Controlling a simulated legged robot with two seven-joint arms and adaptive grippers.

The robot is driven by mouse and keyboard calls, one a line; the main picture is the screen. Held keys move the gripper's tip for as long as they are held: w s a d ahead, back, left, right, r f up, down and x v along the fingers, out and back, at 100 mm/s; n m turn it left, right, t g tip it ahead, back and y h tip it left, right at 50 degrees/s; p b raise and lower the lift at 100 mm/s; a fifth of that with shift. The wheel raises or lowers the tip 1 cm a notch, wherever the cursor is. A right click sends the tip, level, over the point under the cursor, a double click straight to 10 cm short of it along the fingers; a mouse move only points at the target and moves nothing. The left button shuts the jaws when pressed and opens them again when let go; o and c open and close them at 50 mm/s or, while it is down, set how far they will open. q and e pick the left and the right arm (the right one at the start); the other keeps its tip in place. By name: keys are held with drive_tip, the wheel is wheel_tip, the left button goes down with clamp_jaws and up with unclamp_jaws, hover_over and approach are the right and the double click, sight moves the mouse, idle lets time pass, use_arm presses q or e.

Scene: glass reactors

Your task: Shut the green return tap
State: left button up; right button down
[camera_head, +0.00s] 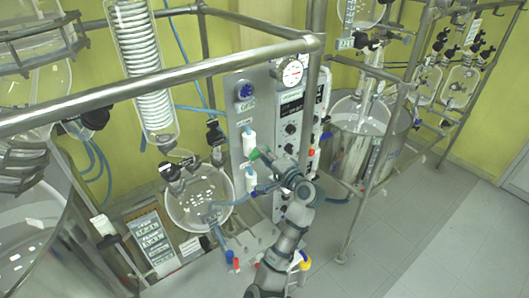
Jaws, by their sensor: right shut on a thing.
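The green return tap (254,154) shows as a small green piece at the front of the upright grey panel (237,115), just below the upper white cylindrical fitting (249,139). My right arm reaches up from the bottom middle, and its gripper (262,156) is at the tap, shut on it. The fingers hide part of the tap, so its exact turn position cannot be told. My left gripper is not in view.
A steel frame rail (160,82) crosses above, with a post (313,110) right of the gripper. A pressure gauge (291,72) tops the panel. A glass bowl (185,212) stands left, a large round vessel (365,125) right. Floor (440,215) at right is clear.

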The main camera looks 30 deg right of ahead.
drive_tip(key=shift+r+m, duration=0.2)
drive_tip(key=shift+m, duration=0.6)
drive_tip(key=c, duration=1)
unclamp_jaws()
drive_tip(key=shift+w, duration=0.1)
drive_tip(key=shift+w+f, duration=0.35)
drive_tip(key=s+d, duration=0.1)
drive_tip(key=s, duration=1)
drive_tip(key=shift+s, duration=0.4)
drive_tip(key=shift+f, duration=0.1)
